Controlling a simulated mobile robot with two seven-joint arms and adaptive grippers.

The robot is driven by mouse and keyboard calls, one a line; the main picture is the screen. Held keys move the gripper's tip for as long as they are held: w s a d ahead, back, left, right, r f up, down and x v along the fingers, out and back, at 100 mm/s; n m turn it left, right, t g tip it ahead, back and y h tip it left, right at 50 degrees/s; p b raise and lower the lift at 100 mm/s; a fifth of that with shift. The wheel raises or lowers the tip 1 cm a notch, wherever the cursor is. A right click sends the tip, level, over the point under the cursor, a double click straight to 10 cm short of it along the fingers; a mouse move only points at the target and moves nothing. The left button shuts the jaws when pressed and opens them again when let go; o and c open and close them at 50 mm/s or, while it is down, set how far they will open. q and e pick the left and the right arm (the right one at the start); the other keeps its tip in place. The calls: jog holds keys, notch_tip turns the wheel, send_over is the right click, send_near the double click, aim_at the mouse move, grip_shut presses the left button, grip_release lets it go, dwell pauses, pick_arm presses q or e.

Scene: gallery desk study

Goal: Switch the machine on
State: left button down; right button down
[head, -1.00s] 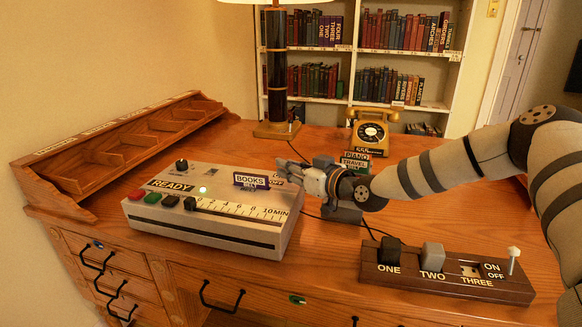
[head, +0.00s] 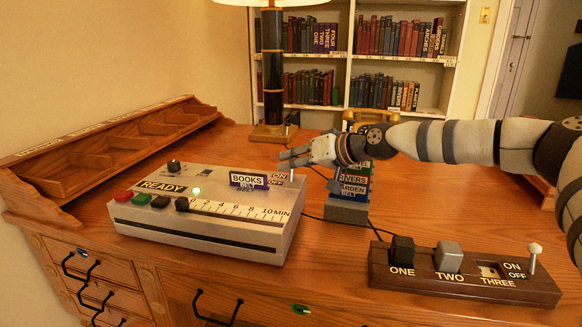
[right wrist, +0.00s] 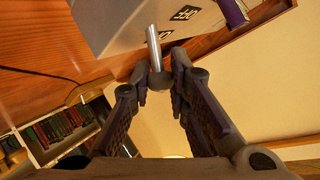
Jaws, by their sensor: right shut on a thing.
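My right gripper (head: 288,159) is at that corner, reaching in from the right. In the right wrist view its fingers (right wrist: 162,75) are closed around the end of a thin metal switch lever (right wrist: 153,45), which stands out of the machine's top. The lever's ON or OFF position is unclear. My left gripper is not in view.
A BOOKS card (head: 248,180) stands on the machine. A brown switch block (head: 465,285) is at front right. A card holder (head: 347,208) stands just right of the machine, with a gold telephone (head: 362,119) behind. A lamp (head: 272,75) stands at the back.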

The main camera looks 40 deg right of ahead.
dwell(0.4)
jog(key=c, duration=1.5)
grip_release()
jog(key=v, duration=1.2)
jog(key=shift+d, duration=0.1)
